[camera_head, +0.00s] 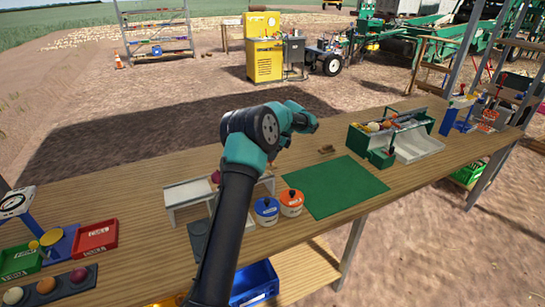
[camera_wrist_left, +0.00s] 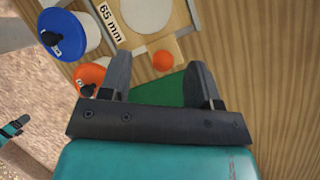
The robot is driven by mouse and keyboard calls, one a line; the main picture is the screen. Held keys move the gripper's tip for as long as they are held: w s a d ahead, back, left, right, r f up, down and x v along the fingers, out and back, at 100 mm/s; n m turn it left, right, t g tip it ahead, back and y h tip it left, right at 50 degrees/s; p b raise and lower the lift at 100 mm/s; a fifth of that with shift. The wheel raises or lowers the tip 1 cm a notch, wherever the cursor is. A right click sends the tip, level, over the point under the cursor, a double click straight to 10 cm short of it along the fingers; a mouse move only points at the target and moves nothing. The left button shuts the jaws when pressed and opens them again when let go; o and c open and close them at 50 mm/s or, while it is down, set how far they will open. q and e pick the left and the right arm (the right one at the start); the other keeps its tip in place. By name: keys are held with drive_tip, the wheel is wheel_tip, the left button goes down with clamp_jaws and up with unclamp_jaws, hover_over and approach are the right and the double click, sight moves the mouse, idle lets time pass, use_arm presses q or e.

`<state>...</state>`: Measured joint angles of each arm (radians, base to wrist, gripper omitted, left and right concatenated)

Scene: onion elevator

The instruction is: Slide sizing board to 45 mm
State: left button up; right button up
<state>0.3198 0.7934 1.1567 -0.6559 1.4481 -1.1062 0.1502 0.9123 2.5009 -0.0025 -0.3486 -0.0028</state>
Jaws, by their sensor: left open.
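The tan sizing board (camera_wrist_left: 174,24) shows at the top of the left wrist view, cut off by the frame edge. A label on it reads 65 mm, beside a large pale round opening. No 45 mm mark is visible. My left gripper (camera_wrist_left: 159,70) is open and empty, its two dark fingers apart, and the board lies beyond the fingertips. A small orange ball (camera_wrist_left: 162,60) shows between the fingers. In the head view my left arm hides most of the gripper and board. A teal and black part at the left wrist view's edge looks like my right gripper (camera_wrist_left: 18,127); its jaws are unclear.
A blue-lidded pot (camera_head: 266,210) and an orange-lidded pot (camera_head: 291,202) stand beside the green mat (camera_head: 335,187). A pale stand (camera_head: 188,194) is left of my arm. A green box (camera_head: 395,130) stands farther right. The mat is clear.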

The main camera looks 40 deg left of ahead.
use_arm(q)
drive_tip(key=shift+r, duration=1.45)
drive_tip(key=shift+d, duration=0.1)
